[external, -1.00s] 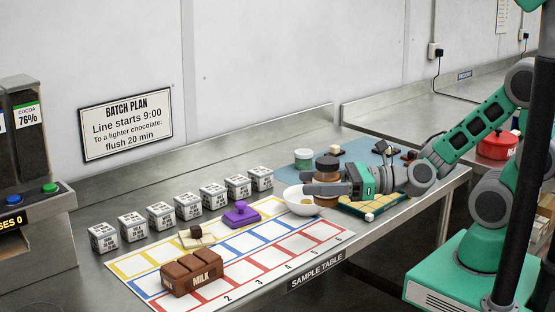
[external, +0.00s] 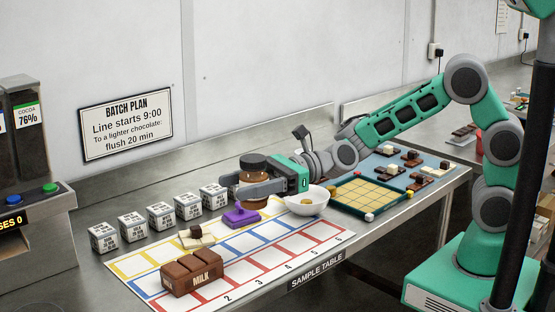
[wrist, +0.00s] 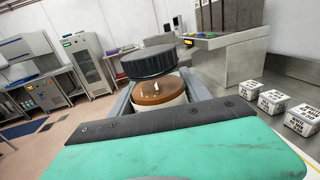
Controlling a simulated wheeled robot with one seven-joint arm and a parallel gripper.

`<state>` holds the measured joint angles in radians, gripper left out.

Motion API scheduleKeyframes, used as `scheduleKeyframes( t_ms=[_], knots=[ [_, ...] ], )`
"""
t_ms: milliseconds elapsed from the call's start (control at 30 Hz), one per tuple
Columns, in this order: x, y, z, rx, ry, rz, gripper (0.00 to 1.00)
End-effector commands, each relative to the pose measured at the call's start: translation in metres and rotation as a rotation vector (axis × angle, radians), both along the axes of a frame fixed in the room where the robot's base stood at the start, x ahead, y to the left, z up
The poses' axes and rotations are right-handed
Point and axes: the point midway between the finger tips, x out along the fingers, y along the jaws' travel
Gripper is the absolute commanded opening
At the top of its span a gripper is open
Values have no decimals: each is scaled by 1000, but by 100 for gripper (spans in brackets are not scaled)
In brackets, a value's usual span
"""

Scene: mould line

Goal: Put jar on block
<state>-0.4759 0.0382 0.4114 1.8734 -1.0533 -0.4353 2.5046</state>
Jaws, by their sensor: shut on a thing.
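The jar (external: 252,204) is brown with a dark, ridged lid (external: 253,161). My gripper (external: 243,192) is shut on it and holds it upright behind the purple piece, over the far side of the table; whether it touches the table I cannot tell. In the wrist view the jar (wrist: 157,91) sits between my fingers, with the black lid above it. The brown chocolate block (external: 192,275), marked MILK, lies on the printed grid at the front left, apart from the jar.
A purple knobbed piece (external: 241,216) and white bowl (external: 308,205) are near my gripper. Several white labelled cubes (external: 160,215) line the back. A small light-and-dark piece (external: 196,237) lies behind the block. The grid sheet (external: 290,242) is mostly clear. A yellow gridded tray (external: 366,193) stands right.

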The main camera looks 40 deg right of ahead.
Motion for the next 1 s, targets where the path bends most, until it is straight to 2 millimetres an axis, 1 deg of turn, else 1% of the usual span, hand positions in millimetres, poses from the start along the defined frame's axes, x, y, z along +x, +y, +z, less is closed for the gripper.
scheduleKeyframes(
  t_ms=[33, 100, 200, 267, 367, 567, 600, 700, 800, 933, 1000],
  knots=[
    [0, 4, 14, 2, -5, 22, 2],
    [-4, 9, 23, 0, 0, 64, 2],
    [-12, 12, 13, -2, 5, 104, 2],
    [-10, 18, 9, -1, 5, 112, 2],
    [4, 36, -2, -2, 5, 113, 2],
    [41, 81, -27, 0, 4, 113, 2],
    [46, 87, -38, -2, 6, 111, 2],
    [58, 101, -60, -1, 4, 111, 2],
    [66, 111, -74, 1, 2, 110, 2],
    [72, 119, -88, 0, 3, 110, 2],
    [73, 119, -100, -2, 6, 109, 2]
  ],
)
